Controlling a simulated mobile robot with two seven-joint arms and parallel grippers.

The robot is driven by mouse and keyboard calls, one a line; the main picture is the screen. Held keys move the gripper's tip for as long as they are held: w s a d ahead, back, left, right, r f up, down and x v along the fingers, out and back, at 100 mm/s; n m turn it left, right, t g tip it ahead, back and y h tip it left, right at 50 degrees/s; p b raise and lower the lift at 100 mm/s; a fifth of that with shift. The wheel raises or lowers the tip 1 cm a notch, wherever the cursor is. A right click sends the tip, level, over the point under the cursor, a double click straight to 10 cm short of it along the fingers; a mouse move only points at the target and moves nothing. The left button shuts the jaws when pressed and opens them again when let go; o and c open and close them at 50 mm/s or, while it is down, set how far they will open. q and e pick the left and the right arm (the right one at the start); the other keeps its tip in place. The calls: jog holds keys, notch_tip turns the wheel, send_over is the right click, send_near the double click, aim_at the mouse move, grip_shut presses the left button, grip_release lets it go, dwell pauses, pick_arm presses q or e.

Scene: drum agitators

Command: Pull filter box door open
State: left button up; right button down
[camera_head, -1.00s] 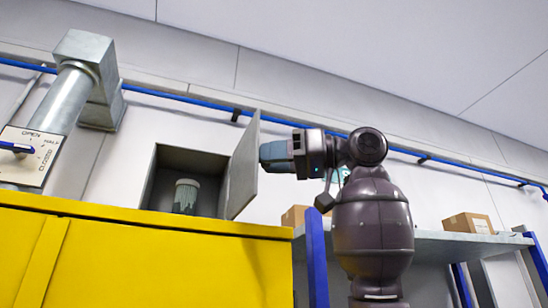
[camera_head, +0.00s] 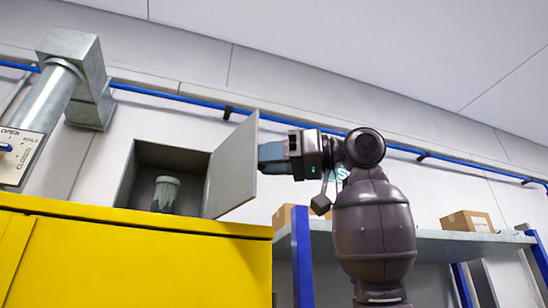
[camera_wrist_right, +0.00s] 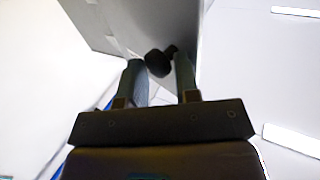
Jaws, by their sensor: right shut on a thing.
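The grey filter box (camera_head: 127,183) is on the wall above the yellow cabinet, with its door (camera_head: 234,165) swung open to the right. A grey cylindrical filter (camera_head: 165,194) stands upright inside. My right gripper (camera_head: 263,156) is at the outer face of the door. In the right wrist view the gripper (camera_wrist_right: 158,75) is shut on a dark round knob (camera_wrist_right: 158,63) between its fingers, and the grey door (camera_wrist_right: 150,25) fills the upper middle. My left gripper is not in view.
A yellow cabinet (camera_head: 130,260) stands below the box. A metal duct (camera_head: 50,100) and a lever plate (camera_head: 20,155) are at the left. A blue pipe (camera_head: 180,97) runs along the wall. A shelf with blue posts (camera_head: 301,255) and cardboard boxes (camera_head: 467,221) is at the right.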

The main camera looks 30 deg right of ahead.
jog(key=shift+w, duration=0.35)
jog(key=c, duration=1.1)
grip_release()
jog(key=shift+w, duration=0.1)
jog(key=shift+o, duration=1.2)
jog(key=shift+w+a+f, duration=0.1)
jog(key=shift+w+a, duration=0.1)
jog(key=shift+w, duration=0.05)
jog(key=shift+s, duration=0.1)
jog(key=shift+d, duration=0.1)
jog(key=b+v, duration=0.2)
jog(key=v, duration=0.9)
jog(key=shift+s, duration=0.15)
